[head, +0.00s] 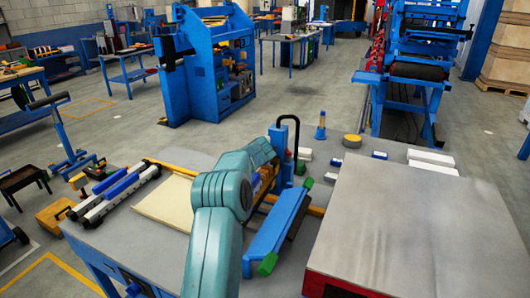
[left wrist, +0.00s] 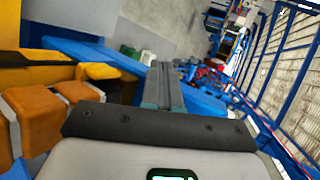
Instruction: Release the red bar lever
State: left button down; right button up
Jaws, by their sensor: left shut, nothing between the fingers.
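I cannot make out a red bar lever for certain in either view. In the head view a black bent handle (head: 289,119) stands on a fixture just behind my arm, with a small reddish patch by its foot. A blue bar with green ends (head: 277,233) lies tilted right of the arm. My left arm hides part of the fixture and its own fingertips in the head view. In the left wrist view my left gripper (left wrist: 164,82) is shut and empty, its fingers together beside a long blue bar (left wrist: 92,55). My right gripper is not in view.
A large grey panel (head: 410,225) covers the right of the table. White and blue bars (head: 115,193) and a cream sheet (head: 165,203) lie at the left. A blue cone (head: 320,128) and a yellow disc (head: 352,141) stand behind. Orange blocks (left wrist: 38,115) are close in the wrist view.

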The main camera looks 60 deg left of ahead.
pick_arm(q)
jog(key=s+a+r+p, duration=0.1)
jog(key=s+r, duration=0.3)
jog(key=s, duration=0.4)
jog(key=shift+r+p, duration=0.4)
jog(key=shift+p, duration=0.25)
jog(key=shift+s+a, duration=0.1)
